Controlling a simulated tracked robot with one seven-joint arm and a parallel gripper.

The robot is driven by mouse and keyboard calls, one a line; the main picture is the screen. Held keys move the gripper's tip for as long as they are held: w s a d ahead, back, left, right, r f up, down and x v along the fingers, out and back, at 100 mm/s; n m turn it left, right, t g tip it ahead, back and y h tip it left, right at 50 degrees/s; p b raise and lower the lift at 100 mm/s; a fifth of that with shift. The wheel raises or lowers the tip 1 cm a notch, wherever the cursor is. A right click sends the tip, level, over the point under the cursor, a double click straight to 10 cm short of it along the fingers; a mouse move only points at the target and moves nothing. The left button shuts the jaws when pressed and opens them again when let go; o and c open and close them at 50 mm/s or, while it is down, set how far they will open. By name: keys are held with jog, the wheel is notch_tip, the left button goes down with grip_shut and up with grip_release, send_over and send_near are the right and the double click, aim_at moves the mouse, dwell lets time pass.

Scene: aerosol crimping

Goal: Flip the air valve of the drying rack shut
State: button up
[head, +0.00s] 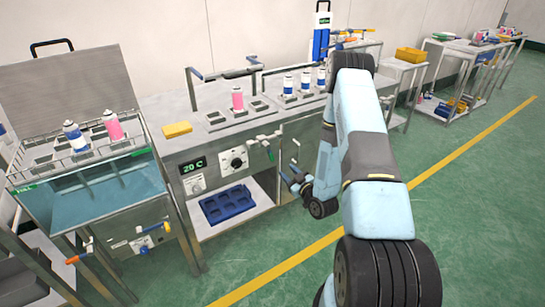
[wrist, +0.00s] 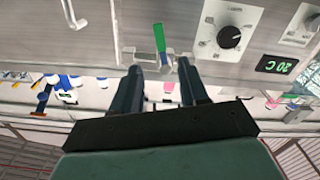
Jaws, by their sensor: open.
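The air valve with a green lever (wrist: 159,38) is on the grey front of the drying rack in the wrist view, beside a black knob. Its silver body sits at the lever's base, and the lever stands along the picture's upright. In the head view the green lever (head: 270,152) hangs downward, right of the knob. My gripper (wrist: 160,66) is open, with its two dark fingers either side of the valve body in the wrist view; I cannot tell whether they touch it. In the head view my gripper (head: 291,179) is just below and right of the valve, partly hidden by my arm.
The drying rack's bench (head: 168,149) carries a yellow block (head: 177,129) and several cans in holders. A blue tray (head: 227,204) lies on its lower shelf. A water bath (head: 95,200) with other valves stands left. Green floor is open in front.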

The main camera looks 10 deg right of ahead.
aim_at(272, 157)
jog(key=x, duration=1.3)
jog(key=shift+w+a, duration=0.1)
jog(key=shift+w, duration=0.2)
jog(key=shift+c, duration=0.4)
grip_shut()
